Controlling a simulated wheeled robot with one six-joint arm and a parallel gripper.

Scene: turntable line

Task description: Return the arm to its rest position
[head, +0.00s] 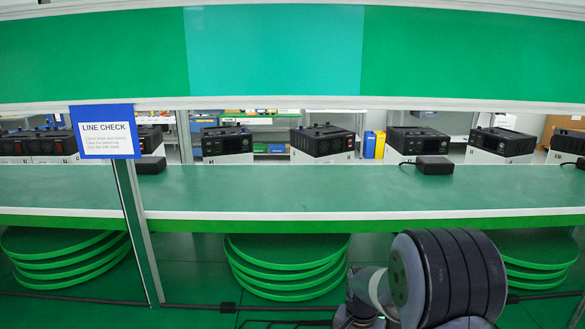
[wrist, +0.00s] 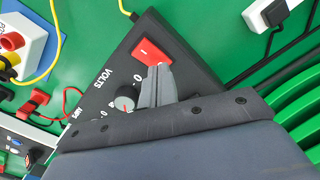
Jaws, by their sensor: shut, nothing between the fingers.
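My gripper (wrist: 159,72) shows in the wrist view with its grey fingers together and nothing between them. Its fingertips are at the lower edge of a red rocker switch (wrist: 151,49) on a dark device (wrist: 112,72) marked VOLTS. I cannot tell whether they touch it. A round knob (wrist: 126,99) with a red mark is just left of the fingers. The wide grey gripper body hides the lower part of the device. In the head view, only rounded links of my arm show at the lower right; my gripper is not visible there.
In the wrist view, a white box with coloured sockets (wrist: 22,45), yellow and red cables, and a white-and-black adapter (wrist: 270,12) lie close by. In the head view, a green bench (head: 300,190) spans the picture, with black-and-white units behind and a LINE CHECK sign (head: 105,132) on a post.

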